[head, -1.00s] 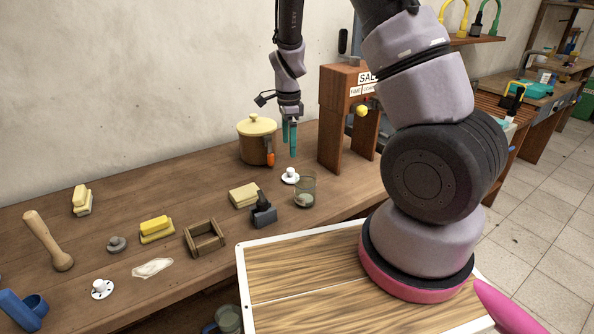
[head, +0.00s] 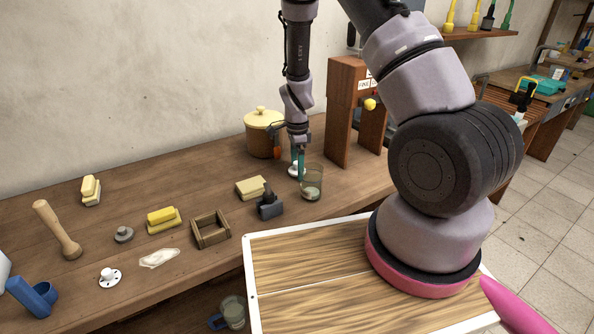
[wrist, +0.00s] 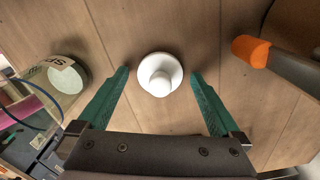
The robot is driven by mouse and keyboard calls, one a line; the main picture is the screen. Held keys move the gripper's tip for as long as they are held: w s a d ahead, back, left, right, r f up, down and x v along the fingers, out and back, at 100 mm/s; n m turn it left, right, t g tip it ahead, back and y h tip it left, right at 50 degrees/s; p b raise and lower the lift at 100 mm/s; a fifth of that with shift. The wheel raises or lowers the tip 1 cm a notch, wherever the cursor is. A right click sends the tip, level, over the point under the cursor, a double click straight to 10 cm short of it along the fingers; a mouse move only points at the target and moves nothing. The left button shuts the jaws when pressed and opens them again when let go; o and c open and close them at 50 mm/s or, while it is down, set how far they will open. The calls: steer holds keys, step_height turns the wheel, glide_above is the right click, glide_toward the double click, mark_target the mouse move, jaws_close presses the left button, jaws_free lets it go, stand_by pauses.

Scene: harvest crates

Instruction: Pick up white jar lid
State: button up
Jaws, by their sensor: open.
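A white jar lid (wrist: 160,74) with a round knob lies on the wooden bench, knob up, in the wrist view. In the head view the lid (head: 292,170) is partly hidden behind my gripper (head: 299,170), just left of a glass jar. My gripper is open, and in the wrist view its two teal fingers (wrist: 160,88) stand to the left and right of the lid, with a gap on each side. Another white knobbed lid (head: 110,277) with holes in its rim lies at the front left of the bench.
The glass jar (head: 312,184) stands close beside my gripper; it also shows in the wrist view (wrist: 66,76). An orange-tipped tool (wrist: 252,50) lies right of the lid. A lidded pot (head: 263,135) and a wooden stand (head: 340,120) are behind. A yellow block (head: 250,187) sits to the left.

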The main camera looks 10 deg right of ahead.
steer(key=c, duration=1.3)
steer(key=shift+r, duration=0.1)
steer(key=shift+c, duration=0.2)
